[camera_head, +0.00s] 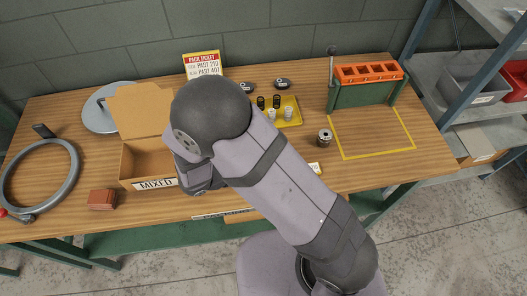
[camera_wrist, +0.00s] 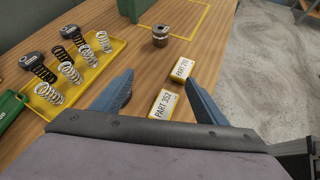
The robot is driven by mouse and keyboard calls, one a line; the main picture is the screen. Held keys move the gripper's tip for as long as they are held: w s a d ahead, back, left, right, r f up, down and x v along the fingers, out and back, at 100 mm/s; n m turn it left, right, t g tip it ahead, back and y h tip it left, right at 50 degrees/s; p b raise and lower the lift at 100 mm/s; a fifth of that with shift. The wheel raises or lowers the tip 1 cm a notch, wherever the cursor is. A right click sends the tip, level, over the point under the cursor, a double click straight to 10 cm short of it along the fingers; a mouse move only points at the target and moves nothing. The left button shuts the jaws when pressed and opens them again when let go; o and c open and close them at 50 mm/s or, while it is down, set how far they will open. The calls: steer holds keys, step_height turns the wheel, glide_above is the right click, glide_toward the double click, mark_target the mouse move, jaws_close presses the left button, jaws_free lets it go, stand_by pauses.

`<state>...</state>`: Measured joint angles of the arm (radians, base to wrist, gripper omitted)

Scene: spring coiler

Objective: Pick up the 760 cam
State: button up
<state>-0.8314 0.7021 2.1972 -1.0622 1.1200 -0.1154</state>
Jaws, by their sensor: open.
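Two dark cam-like pieces with small labels lie behind the yellow tray, one at the left (camera_head: 247,87) and one at the right (camera_head: 282,83). Both also show in the wrist view, a nearer one (camera_wrist: 30,61) and a farther one (camera_wrist: 69,32). Their labels are too small to read, so I cannot tell which is the 760 cam. My gripper (camera_wrist: 160,78) is open and empty, its blue fingers spread over the wooden table, away from both pieces. In the head view my arm hides the gripper.
The yellow tray (camera_wrist: 103,60) holds several dark and silver springs. Yellow blocks reading PART 352 (camera_wrist: 163,105) and PART 210 (camera_wrist: 182,69) lie near the fingers. A metal cylinder (camera_head: 324,138) stands beside the yellow outline. A MIXED box (camera_head: 130,165) and green rack (camera_head: 362,95) flank the tray.

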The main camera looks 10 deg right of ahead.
steer(key=w+a+f+n+t, duration=0.1)
steer(key=a+n, duration=0.1)
steer(key=w+a+f+n+t, duration=0.1)
steer(key=a+n+t, duration=0.1)
steer(key=a+f+n+t+y, duration=0.1)
steer(key=a, duration=0.2)
steer(key=shift+w+a+n+t+b, duration=0.1)
steer(key=shift+w+n+t+b, duration=0.25)
steer(key=shift+w+n+t, duration=0.05)
steer(key=shift+p+x, duration=0.85)
steer(key=shift+x, duration=0.75)
steer(key=shift+p+x, duration=0.95)
steer(key=shift+x, duration=1.15)
steer(key=shift+f, duration=0.15)
steer(key=c, duration=1.4)
steer(key=shift+r, duration=0.2)
steer(key=shift+r+b, duration=1.1)
steer(key=shift+r, duration=3.75)
